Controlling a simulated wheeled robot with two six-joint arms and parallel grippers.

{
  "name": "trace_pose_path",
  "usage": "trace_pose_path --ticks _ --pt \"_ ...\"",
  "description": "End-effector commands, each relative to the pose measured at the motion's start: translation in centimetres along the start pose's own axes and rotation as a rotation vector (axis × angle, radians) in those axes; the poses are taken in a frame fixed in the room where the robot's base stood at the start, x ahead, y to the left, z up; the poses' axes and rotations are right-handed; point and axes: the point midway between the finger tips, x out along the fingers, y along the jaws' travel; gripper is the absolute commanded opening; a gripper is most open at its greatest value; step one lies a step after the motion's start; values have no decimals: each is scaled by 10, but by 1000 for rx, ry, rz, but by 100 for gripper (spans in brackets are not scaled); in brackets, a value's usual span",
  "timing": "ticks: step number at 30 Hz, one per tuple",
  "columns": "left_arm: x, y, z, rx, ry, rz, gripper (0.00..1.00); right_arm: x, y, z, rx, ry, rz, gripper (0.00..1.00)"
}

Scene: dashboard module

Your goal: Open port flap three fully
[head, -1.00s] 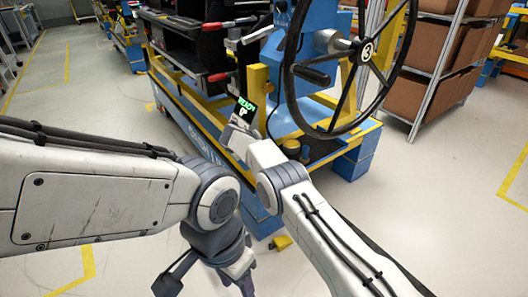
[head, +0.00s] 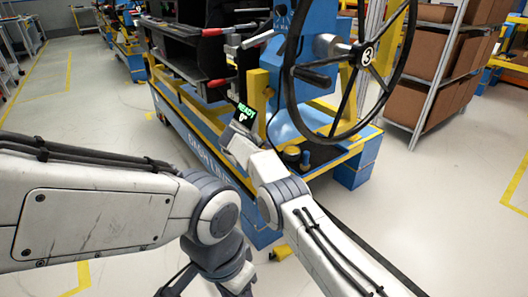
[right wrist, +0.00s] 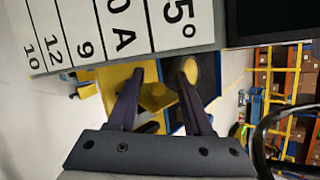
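A black handwheel (head: 290,97) with a round "3" hub label (head: 367,54) stands on a blue post at the cart's right end. A dark readout (head: 245,113) shows green "READY" and "0°". I cannot make out a flap marked three. My right gripper reaches toward the readout; in the right wrist view its two fingers (right wrist: 158,100) are apart and empty. A white panel (right wrist: 125,25) with black figures, among them "5°", lies just beyond them. My left gripper (head: 205,289) hangs low at the bottom edge, fingers apart, partly cut off, holding nothing visible.
The blue and yellow cart (head: 205,135) carries a black dashboard module (head: 190,45) with red-tipped clamps. Shelves with brown boxes (head: 435,60) stand at the right. The floor at left and lower right is clear.

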Motion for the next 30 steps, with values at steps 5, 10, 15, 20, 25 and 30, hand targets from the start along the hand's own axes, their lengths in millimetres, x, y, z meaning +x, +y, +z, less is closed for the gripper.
trace_pose_path --ticks 5,10,15,20,25,30 --pt "0 0 0 0 0 0 50 -1 1 1 -1 -1 2 51" --pt "-7 0 0 0 0 0 50 -8 0 2 -2 -1 0 51" --pt "-19 1 -1 0 0 0 50 -23 -1 2 -4 0 1 51" --pt "-26 2 -1 0 0 0 50 -44 -1 2 -4 -3 2 51" --pt "-32 2 -2 0 0 0 50 -75 -1 2 -2 -3 2 51" --pt "-35 3 -2 0 0 0 50 -96 0 0 -1 -1 1 51"
